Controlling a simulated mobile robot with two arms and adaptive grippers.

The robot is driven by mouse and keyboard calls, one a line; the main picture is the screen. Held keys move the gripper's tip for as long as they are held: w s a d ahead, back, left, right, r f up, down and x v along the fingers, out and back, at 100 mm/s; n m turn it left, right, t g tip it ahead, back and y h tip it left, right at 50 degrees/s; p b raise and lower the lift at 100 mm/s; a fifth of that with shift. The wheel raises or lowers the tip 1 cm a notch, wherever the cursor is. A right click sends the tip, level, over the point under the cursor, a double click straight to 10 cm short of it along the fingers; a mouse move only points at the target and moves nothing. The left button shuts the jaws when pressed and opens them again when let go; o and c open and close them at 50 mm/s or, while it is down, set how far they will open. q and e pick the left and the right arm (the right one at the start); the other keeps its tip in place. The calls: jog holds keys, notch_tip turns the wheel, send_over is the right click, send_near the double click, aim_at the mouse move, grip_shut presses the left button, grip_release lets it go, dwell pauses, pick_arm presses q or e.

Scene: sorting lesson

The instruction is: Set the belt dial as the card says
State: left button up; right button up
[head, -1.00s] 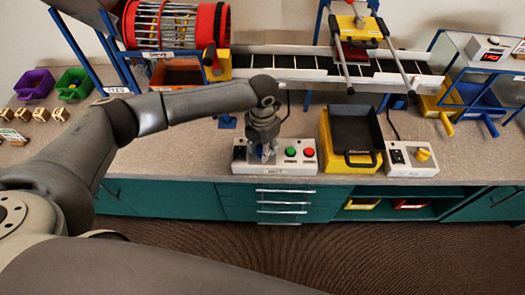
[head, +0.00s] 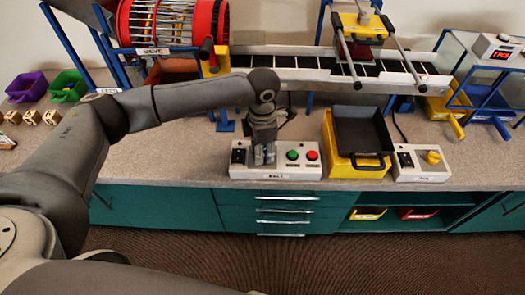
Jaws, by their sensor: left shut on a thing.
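A white control box (head: 276,173) stands near the front of the counter, with a green button (head: 292,155), a red button (head: 312,155) and a dark switch at its left end (head: 238,156). The label on its front is too small to read surely. My left gripper (head: 265,156) points down onto the box, between the switch and the green button, with its fingers shut on the belt dial. The dial is hidden by the fingers, so its setting cannot be read. My right gripper is not in view.
The conveyor belt (head: 310,66) runs behind, with a red drum sieve (head: 172,22) at its left. A black tray on a yellow base (head: 358,172) and a second box with a yellow knob (head: 433,157) stand to the right. Bins and small blocks stand left.

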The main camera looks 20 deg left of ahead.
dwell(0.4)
pick_arm(q)
jog(key=o, duration=1)
notch_tip(320, 180, up, 12)
jog(key=shift+r, duration=0.1)
